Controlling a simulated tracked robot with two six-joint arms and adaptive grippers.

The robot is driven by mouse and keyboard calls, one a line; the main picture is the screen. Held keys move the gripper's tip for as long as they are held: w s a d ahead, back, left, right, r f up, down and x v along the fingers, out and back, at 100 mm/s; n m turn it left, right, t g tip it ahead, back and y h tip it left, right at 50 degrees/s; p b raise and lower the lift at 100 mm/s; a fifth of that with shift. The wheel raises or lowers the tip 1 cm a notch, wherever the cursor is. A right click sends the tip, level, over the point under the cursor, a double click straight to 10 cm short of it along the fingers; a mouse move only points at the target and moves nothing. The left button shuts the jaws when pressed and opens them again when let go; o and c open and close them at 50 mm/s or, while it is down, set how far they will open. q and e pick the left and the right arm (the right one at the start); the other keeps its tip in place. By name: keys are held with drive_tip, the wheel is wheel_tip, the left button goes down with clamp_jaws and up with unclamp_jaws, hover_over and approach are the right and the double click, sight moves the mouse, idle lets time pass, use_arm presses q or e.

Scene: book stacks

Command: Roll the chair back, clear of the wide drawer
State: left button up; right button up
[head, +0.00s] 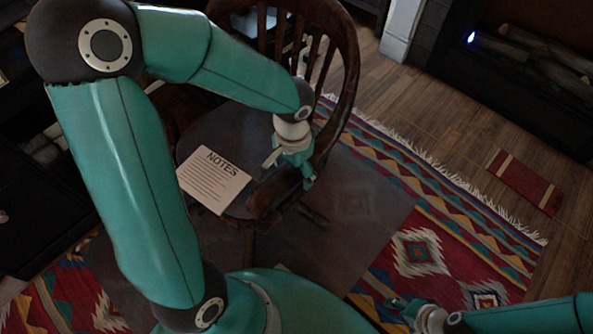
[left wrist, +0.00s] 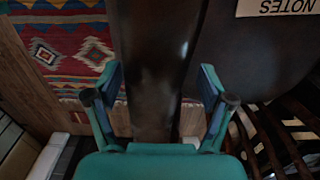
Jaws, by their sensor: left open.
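The dark wooden chair (head: 350,75) stands in the upper middle of the head view, with a curved spindle back and a broad seat. A sheet marked NOTES (head: 213,180) lies on the seat; part of it shows in the left wrist view (left wrist: 280,7). My left gripper (head: 289,172) is open at the chair's arm. In the left wrist view a dark wooden bar (left wrist: 157,60) runs between its spread fingers, with gaps on both sides. My right gripper (head: 402,307) is low at the right, away from the chair; its jaws are unclear. I cannot make out the wide drawer for certain.
A patterned rug (head: 420,255) lies on the wooden floor around a dark flat mat (head: 345,205). A red book-like object (head: 523,181) lies on the floor at the right. A dark fireplace (head: 530,65) stands at the upper right. Dark furniture fills the left edge.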

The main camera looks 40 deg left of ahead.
use_arm(q)
clamp_jaws()
idle(0.5)
drive_tip(key=shift+d, duration=0.15)
